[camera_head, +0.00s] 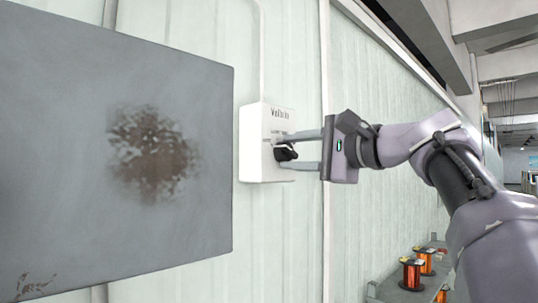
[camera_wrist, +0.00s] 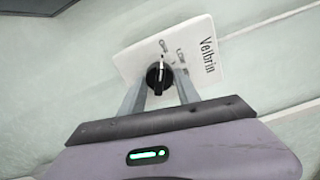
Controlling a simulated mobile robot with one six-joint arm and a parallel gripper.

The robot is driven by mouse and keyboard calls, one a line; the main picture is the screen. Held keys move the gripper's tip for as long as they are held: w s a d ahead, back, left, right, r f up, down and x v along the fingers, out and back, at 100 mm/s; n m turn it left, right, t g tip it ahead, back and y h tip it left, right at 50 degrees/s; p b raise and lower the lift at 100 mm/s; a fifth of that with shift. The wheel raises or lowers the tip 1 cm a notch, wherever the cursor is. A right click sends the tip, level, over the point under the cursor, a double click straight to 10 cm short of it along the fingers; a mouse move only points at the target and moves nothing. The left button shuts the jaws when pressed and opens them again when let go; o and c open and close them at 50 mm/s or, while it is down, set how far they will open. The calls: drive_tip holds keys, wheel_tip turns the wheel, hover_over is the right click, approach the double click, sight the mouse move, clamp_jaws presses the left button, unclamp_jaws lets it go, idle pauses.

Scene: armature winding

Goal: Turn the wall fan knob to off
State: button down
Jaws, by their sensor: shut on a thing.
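The wall fan control is a white box (camera_head: 255,160) on the pale panelled wall, lettered "Velbrin". It also shows in the wrist view (camera_wrist: 205,70), turned on its side. Its black knob (camera_head: 286,153) sits on the front face. In the wrist view the knob (camera_wrist: 159,78) has a white pointer line, which points up in the picture toward the printed marks. My gripper (camera_head: 287,152) reaches in from the right, with one finger above the knob and one below. In the wrist view the fingers (camera_wrist: 160,95) flank the knob, shut on it.
A large grey panel (camera_head: 190,200) with a rusty patch stands left of the box, close to it. A conduit (camera_head: 262,50) runs up from the box. Orange wire spools (camera_head: 411,273) stand on a grey surface at the lower right, below my arm.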

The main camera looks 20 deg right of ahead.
idle(0.4)
drive_tip(key=c, duration=0.9)
unclamp_jaws()
drive_tip(key=b+v, duration=0.2)
drive_tip(key=v, duration=1.5)
drive_tip(key=shift+s+b, duration=0.25)
drive_tip(key=shift+b, duration=0.1)
